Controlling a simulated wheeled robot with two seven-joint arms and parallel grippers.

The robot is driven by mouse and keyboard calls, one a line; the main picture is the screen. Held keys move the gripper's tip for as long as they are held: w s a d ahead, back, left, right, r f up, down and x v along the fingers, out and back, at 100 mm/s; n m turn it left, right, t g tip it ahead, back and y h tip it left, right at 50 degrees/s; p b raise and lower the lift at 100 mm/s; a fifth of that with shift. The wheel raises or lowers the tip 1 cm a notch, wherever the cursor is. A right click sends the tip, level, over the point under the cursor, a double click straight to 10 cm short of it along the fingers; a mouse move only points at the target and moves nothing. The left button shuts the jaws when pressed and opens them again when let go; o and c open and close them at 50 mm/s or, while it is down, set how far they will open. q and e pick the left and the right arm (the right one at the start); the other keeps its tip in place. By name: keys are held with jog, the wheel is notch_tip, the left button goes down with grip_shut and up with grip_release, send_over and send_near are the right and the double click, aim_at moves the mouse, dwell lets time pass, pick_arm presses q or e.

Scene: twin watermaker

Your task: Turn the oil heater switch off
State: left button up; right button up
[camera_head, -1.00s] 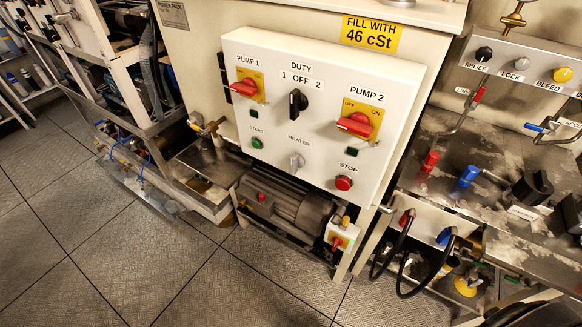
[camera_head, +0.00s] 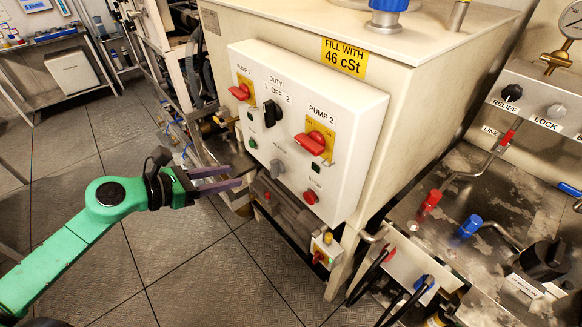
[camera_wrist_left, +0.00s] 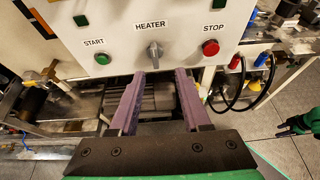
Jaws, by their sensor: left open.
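The heater switch (camera_head: 277,167) is a grey knob low on the white control panel (camera_head: 345,105). In the left wrist view, the heater switch (camera_wrist_left: 154,50) sits under the HEATER label, its grip about upright. My left gripper (camera_head: 236,177) is open and empty, left of the panel's lower part. In the left wrist view, the two purple fingers of the left gripper (camera_wrist_left: 160,78) point toward the panel. The knob shows beyond the tips, between their lines and apart from them. A green and black part, likely my right gripper (camera_wrist_left: 297,124), shows small at the right edge.
The green start button (camera_wrist_left: 102,58) and red stop button (camera_wrist_left: 210,47) flank the heater switch. Red pump switches (camera_head: 310,143) and a black duty knob (camera_head: 272,113) stick out above. A motor (camera_head: 285,212) is below the panel. Open floor lies left.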

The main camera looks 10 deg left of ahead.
aim_at(270, 166)
pick_arm(q)
jog(key=x, duration=0.2)
jog(key=p+x, duration=0.1)
jog(key=x, duration=0.2)
jog(key=w+a+x, duration=0.1)
jog(key=x, duration=0.2)
jog(key=shift+d, duration=0.1)
jog(key=p+x, duration=0.1)
jog(key=x, duration=0.3)
jog(key=shift+w+f+p, duration=0.3)
jog(key=shift+w, duration=0.05)
jog(key=shift+w+d+f, duration=0.25)
jog(key=shift+d, duration=0.15)
jog(key=shift+s+a, duration=0.1)
jog(key=shift+c, duration=0.6)
grip_shut()
pick_arm(e)
jog(key=r, duration=0.1)
jog(key=a+r, duration=0.1)
jog(key=shift+a+r, duration=0.3)
jog(key=shift+r, duration=0.05)
